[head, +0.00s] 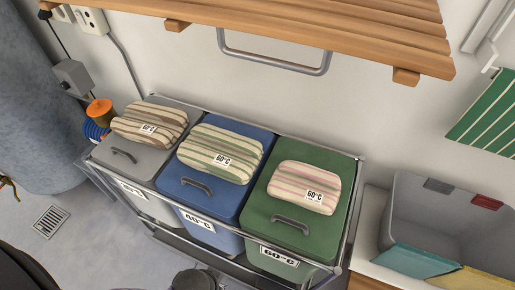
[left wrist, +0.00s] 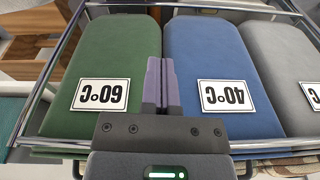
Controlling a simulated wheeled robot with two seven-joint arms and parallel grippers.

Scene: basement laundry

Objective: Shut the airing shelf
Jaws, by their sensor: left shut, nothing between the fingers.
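The airing shelf (head: 330,28) is a slatted wooden board across the top of the head view, cut off by the upper edge. It stands out above the laundry bins. A grey metal bar handle (head: 275,63) hangs below its front edge, against the white wall. My left gripper (left wrist: 159,82) shows in the left wrist view, with its purple fingers together and nothing between them. It is in front of the green and blue bins, well apart from the shelf. My right gripper is not in view.
A metal rack holds a grey bin (head: 120,157), a blue bin (head: 216,195) and a green bin (head: 278,224), each with striped folded cloth on top. A grey tub (head: 410,212) with cloths stands at the right. Spools (head: 99,108) sit left of the rack.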

